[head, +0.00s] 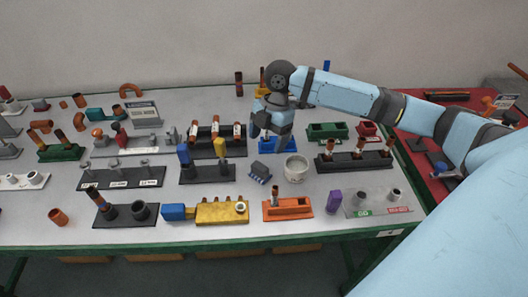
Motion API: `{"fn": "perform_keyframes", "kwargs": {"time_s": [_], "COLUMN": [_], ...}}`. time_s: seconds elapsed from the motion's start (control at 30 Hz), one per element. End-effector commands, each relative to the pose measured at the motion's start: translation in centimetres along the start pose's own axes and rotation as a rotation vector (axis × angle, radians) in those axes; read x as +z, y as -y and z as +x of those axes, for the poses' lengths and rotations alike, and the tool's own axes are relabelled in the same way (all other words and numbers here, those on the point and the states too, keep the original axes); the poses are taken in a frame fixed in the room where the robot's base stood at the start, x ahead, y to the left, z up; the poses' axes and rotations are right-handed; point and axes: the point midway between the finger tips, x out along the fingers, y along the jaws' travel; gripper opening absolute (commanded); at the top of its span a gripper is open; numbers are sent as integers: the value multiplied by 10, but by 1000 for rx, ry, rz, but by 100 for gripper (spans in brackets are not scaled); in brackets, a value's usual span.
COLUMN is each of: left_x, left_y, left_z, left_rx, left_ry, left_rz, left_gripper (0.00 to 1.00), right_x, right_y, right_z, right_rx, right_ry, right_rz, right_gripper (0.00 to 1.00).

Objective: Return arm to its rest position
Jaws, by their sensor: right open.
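My right arm, light blue with dark joints, reaches in from the right edge across the back right part of the table (330,222). My right gripper (262,132) is over the middle of the table, pointing down, and open. I see nothing held in it, though its fingers are small and partly hidden by the wrist. A blue holder (283,145) is just right of the gripper, partly covered by it. My left gripper is not in view.
Below the gripper are a grey-blue block (260,171) and a white round cup (296,168). A dark rack (353,161) with copper pieces lies under the forearm. A red table (440,165) adjoins at right.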

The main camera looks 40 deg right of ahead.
Motion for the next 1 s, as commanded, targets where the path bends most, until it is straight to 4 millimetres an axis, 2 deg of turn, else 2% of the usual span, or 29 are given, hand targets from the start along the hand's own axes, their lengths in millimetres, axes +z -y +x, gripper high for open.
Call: {"fn": "perform_keyframes", "kwargs": {"time_s": [0.1,0.2,0.8,0.87,1.0], "left_x": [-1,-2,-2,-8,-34], "left_y": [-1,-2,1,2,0], "left_z": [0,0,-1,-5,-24], "left_rx": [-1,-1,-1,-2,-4], "left_ry": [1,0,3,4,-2], "left_rz": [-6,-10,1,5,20], "left_gripper": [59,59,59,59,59], "right_x": [0,0,-1,-3,-13], "right_y": [0,0,0,0,0], "right_z": [-14,-19,-23,-30,-67], "right_rx": [1,0,0,0,0], "right_ry": [1,0,0,0,0], "right_rz": [0,0,0,0,0], "right_gripper": [78,78,78,78,78]}}
